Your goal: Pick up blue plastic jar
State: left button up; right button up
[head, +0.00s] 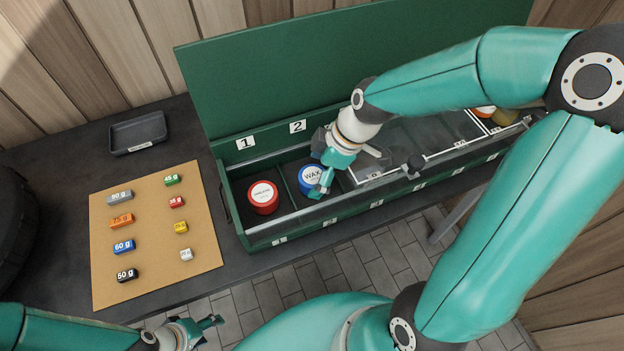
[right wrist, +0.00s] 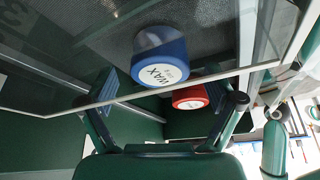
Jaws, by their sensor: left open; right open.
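The blue jar (head: 307,174) has a white lid marked WAX. It stands in compartment 2 of the green box (head: 262,237), and it also shows in the right wrist view (right wrist: 160,52). My right gripper (head: 323,168) is open and over the jar, one finger hiding part of it. In the right wrist view the jar lies beyond and between the spread fingers of the gripper (right wrist: 168,90); I cannot tell if they touch it. My left gripper (head: 208,331) is open and empty at the bottom left, far from the box.
A red jar (head: 264,196) with a white lid stands in compartment 1, left of the blue jar. The box has divider walls and a raised green lid (head: 300,75). A cork board (head: 148,240) with several labelled weights and a dark tray (head: 137,133) lie to the left.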

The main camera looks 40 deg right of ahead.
jog(key=shift+x, duration=1)
jog(key=c, duration=1.4)
jog(key=shift+o, duration=0.2)
jog(key=shift+r, duration=0.1)
